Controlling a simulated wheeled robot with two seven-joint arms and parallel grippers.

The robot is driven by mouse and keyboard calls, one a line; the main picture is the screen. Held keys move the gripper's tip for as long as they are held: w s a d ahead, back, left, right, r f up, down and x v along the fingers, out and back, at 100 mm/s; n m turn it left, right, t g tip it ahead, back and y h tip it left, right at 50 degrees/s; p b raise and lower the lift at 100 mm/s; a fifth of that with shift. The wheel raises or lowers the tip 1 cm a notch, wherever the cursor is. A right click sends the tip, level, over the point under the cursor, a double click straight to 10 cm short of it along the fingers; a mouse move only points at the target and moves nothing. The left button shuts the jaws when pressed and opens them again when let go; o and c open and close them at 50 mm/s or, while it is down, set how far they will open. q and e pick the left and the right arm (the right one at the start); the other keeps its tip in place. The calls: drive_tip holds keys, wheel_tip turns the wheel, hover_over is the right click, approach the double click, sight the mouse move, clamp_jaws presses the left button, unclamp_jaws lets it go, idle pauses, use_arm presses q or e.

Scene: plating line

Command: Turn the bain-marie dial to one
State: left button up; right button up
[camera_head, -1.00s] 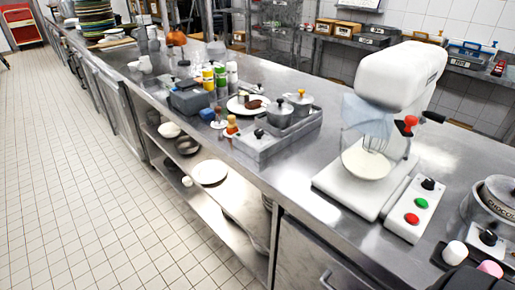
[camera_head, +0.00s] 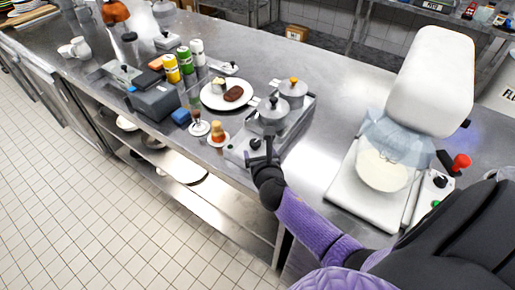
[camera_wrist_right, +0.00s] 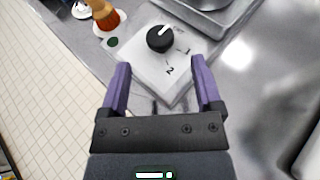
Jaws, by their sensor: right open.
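The bain-marie (camera_head: 292,134) is a grey metal unit on the counter with two lidded pots in it. Its black dial (camera_wrist_right: 160,39) has a white pointer line and sits on the sloping front panel (camera_wrist_right: 150,68). The marks 1 and 2 show on the panel, and the pointer is toward the upper right, away from both. In the head view the dial (camera_head: 255,143) is just beyond my right gripper (camera_head: 262,155). In the right wrist view my right gripper (camera_wrist_right: 158,85) is open and empty, with the dial ahead of its fingertips, not between them. My left gripper is not in view.
A plate with food (camera_head: 228,95), spice bottles (camera_head: 186,62) and a grey box (camera_head: 155,103) are farther left. A white mixer (camera_head: 400,90) stands right. Bare counter lies between bain-marie and mixer.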

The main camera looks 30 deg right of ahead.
sight(256, 145)
drive_tip(key=b+x, duration=0.1)
drive_tip(key=x, duration=0.3)
drive_tip(key=shift+s+f, duration=0.1)
drive_tip(key=shift+f, duration=0.1)
drive_tip(key=shift+w+d, duration=0.1)
drive_tip(key=shift+w, duration=0.2)
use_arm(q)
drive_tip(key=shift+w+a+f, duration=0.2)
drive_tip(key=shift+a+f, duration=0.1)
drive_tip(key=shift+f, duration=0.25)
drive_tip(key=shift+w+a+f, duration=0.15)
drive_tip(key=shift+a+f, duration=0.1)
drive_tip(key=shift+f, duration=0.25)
use_arm(e)
drive_tip(key=shift+w, duration=0.15)
drive_tip(key=shift+c, duration=0.4)
clamp_jaws()
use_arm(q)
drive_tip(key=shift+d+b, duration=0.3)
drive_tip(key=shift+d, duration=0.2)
